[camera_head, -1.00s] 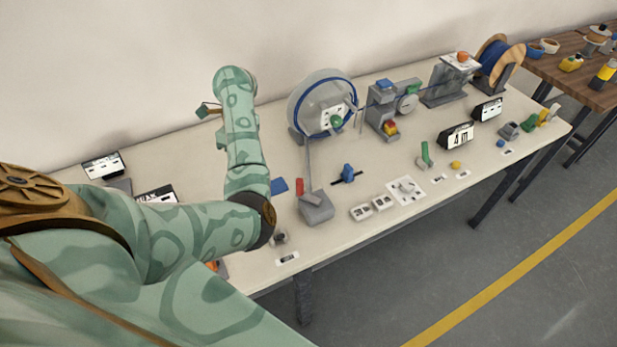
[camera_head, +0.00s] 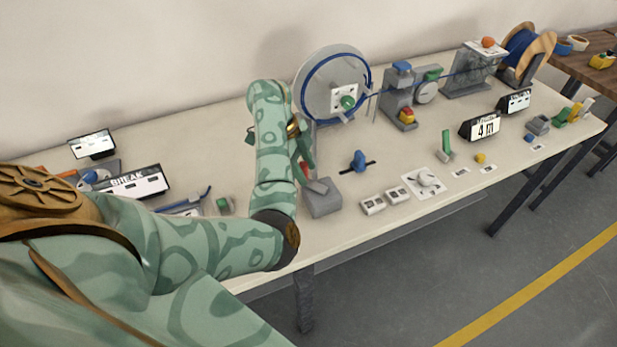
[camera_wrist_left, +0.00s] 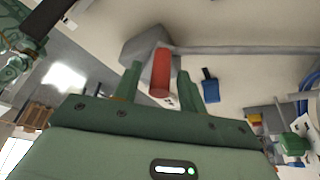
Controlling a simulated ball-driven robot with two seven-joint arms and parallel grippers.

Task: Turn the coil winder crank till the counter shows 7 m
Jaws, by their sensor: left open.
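The counter (camera_head: 484,128) reads "4 m". My left gripper (camera_head: 306,163) is in front of the winder, above a grey block (camera_head: 322,200). In the left wrist view my left gripper (camera_wrist_left: 157,82) is open, with a red handle (camera_wrist_left: 160,72) showing between its fingers. I cannot tell whether they touch it.
A grey machine with a yellow and red button (camera_head: 407,116) stands right of the winder. A blue spool (camera_head: 525,48) is farther right. A "BREAK" sign (camera_head: 140,182) stands at the left.

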